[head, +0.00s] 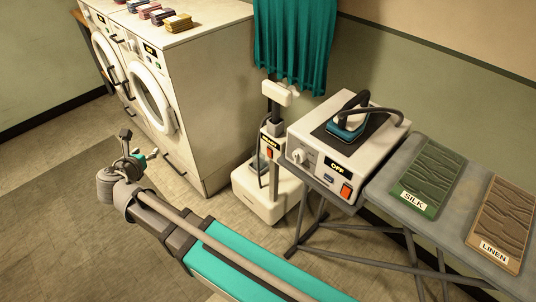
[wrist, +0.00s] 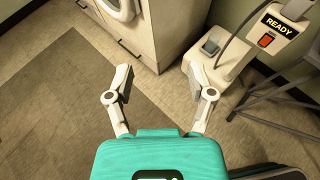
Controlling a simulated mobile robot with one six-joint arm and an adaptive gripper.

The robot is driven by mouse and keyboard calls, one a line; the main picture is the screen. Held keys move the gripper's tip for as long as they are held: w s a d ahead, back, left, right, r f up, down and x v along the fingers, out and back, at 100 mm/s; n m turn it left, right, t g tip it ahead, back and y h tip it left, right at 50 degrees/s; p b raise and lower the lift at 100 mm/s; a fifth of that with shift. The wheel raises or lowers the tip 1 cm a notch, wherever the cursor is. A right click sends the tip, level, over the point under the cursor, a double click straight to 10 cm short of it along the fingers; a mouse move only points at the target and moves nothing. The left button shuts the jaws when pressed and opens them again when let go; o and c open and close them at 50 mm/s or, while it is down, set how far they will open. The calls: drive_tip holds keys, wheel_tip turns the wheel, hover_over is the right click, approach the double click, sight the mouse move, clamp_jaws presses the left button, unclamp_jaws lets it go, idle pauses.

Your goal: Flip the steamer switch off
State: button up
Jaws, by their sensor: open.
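The steamer (head: 252,200) is a white floor unit between the washers and the ironing board. Its post carries a READY label (head: 270,141) with a small orange-red switch (head: 269,153) below it. In the wrist view the READY label (wrist: 279,25) and the switch (wrist: 266,40) show at the upper right. The switch's rocker position is too small to tell. My gripper (head: 139,147) is open and empty, to the left of the steamer and apart from it. In the wrist view its spread fingers (wrist: 161,88) are over bare floor.
White washers (head: 205,90) with folded cloths on top stand at the left. An iron station (head: 325,160) reading OFF, with its own orange switch (head: 346,191), sits on the ironing board (head: 385,205) beside silk and linen pads. A teal cloth (head: 295,40) hangs above the steamer. Floor around my gripper is clear.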

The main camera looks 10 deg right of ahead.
drive_tip(key=shift+w+d+f, duration=0.25)
drive_tip(key=shift+f, duration=0.05)
drive_tip(key=c, duration=0.4)
drive_tip(key=shift+w+d+f+m+h+b, duration=0.45)
drive_tip(key=shift+w+d+f+b, duration=0.2)
drive_tip(key=shift+d+f+b, duration=0.2)
clamp_jaws()
drive_tip(key=w+d+f+m+g+h+b, duration=0.2)
drive_tip(key=w+d+f+b, duration=0.1)
drive_tip(key=d+f, duration=0.3)
drive_tip(key=w+d+f+m+g+h+b, duration=0.1)
drive_tip(key=w+d+f+m+g+b, duration=0.1)
drive_tip(key=d+f+b, duration=0.4)
drive_tip(key=w+d+f+m+g+h+b, duration=0.2)
drive_tip(key=w+d+f+m+g+b, duration=0.1)
drive_tip(key=d, duration=1)
drive_tip(key=shift+w+d+f+m+h+b, duration=0.2)
drive_tip(key=shift+w+f+m+h+b, duration=0.25)
drive_tip(key=shift+w+f+b, duration=0.9)
drive_tip(key=shift+w+f, duration=0.1)
drive_tip(key=shift+f, duration=0.15)
